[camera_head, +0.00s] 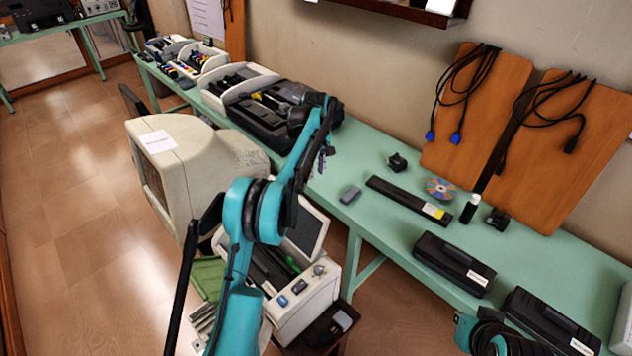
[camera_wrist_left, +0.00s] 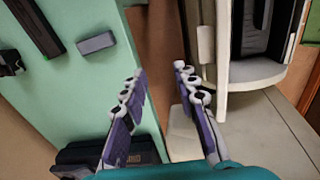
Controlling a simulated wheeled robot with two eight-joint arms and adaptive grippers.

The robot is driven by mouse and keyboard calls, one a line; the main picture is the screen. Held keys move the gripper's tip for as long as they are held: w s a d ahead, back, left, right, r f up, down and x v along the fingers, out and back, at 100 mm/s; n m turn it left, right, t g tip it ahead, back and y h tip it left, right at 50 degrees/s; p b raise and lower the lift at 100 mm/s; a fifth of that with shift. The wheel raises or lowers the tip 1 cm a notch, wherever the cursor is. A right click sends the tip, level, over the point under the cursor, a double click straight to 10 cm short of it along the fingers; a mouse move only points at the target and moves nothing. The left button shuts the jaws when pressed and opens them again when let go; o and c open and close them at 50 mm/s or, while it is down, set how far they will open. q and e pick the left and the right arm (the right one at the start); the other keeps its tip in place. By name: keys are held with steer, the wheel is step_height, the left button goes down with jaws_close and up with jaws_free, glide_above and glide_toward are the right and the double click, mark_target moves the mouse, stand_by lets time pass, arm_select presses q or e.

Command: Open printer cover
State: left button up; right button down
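The printer (camera_head: 308,297) is a beige box with small buttons, low in front of the green table. A pale-framed panel with a dark middle (camera_head: 310,226), which looks like its cover, stands raised, and dark inner parts show below it. My left arm hides part of it. In the left wrist view the printer (camera_wrist_left: 258,72) is at the upper right. My left gripper (camera_head: 321,160) is largely hidden behind its own arm, near the table's front edge. In the left wrist view its purple fingers (camera_wrist_left: 160,80) are apart with nothing between them. My right gripper is not seen.
A large beige monitor (camera_head: 190,165) stands left of my arm. The green table (camera_head: 375,232) holds a grey block (camera_head: 350,194), a long black bar (camera_head: 405,200), a disc (camera_head: 440,189) and black cases (camera_head: 455,262). Part of my right arm shows at the bottom right. Floor is open at left.

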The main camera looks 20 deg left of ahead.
arm_select(q)
step_height(320, 180, up, 5)
steer(key=shift+f, duration=0.1)
steer(key=shift+s, duration=0.1)
stand_by(0.5)
